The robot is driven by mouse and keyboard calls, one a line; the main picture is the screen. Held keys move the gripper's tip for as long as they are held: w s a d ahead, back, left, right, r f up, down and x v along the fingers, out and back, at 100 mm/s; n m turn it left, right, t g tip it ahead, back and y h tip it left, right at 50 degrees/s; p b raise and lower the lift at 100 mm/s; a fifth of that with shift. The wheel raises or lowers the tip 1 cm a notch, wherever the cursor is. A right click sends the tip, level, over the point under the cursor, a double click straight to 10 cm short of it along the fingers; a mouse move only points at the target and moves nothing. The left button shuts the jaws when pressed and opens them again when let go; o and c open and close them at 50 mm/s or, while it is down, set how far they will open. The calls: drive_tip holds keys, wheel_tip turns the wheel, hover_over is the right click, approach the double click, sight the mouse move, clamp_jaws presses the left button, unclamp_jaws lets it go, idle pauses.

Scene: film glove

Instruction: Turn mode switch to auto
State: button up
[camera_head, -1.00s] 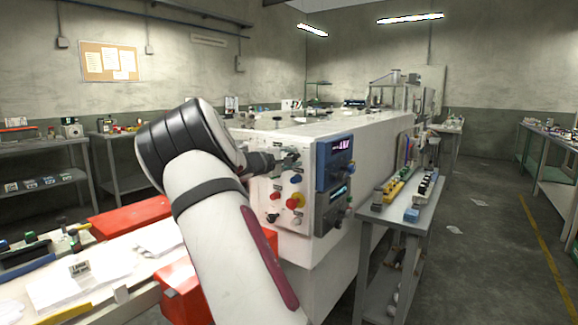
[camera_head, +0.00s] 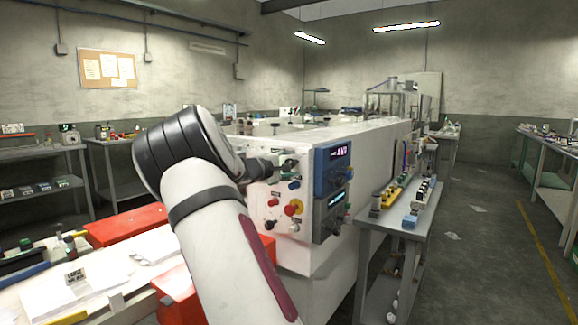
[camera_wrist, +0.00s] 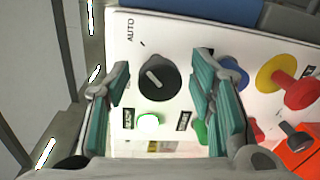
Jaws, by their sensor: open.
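The mode switch (camera_wrist: 158,77) is a round black knob with a pale pointer line on a white panel, in the wrist view. The word AUTO is printed above and left of it, with a short tick mark beside the knob. The pointer leans toward the upper left in this view. My gripper (camera_wrist: 158,98) is open, with one teal-padded finger on each side of the knob. The fingers appear apart from it; the depth between them is hard to judge. In the head view my gripper (camera_head: 285,164) is at the white machine's panel (camera_head: 265,205), and it hides the knob.
A grey cart (camera_head: 385,222) stands at the right.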

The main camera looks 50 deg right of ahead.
drive_tip(key=a+r, duration=0.1)
drive_tip(key=a, duration=1.1)
drive_tip(key=shift+s, duration=0.45)
